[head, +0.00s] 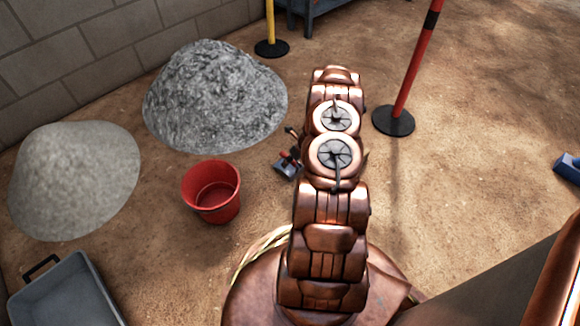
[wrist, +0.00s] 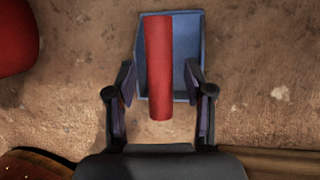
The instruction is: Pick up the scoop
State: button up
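The scoop has a blue-grey pan and a red cylindrical handle. In the wrist view the scoop (wrist: 160,65) lies on the ground, its handle pointing toward my gripper (wrist: 159,80). My gripper is open, with one dark finger on each side of the handle in the picture and gaps on both sides. I cannot tell how far the fingertips are above the handle. In the head view the scoop (head: 286,168) shows just left of my arm, partly hidden by it. My gripper is mostly hidden behind the arm there.
A red bucket (head: 212,192) stands left of the scoop. A grey gravel pile (head: 215,95) and a pale sand pile (head: 75,180) lie farther left. A grey tray (head: 65,295) is at lower left. A red post (head: 411,75) stands at right.

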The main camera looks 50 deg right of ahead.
grip_shut()
dwell(0.5)
notch_tip(320, 180, up, 10)
jog(key=p, duration=0.4)
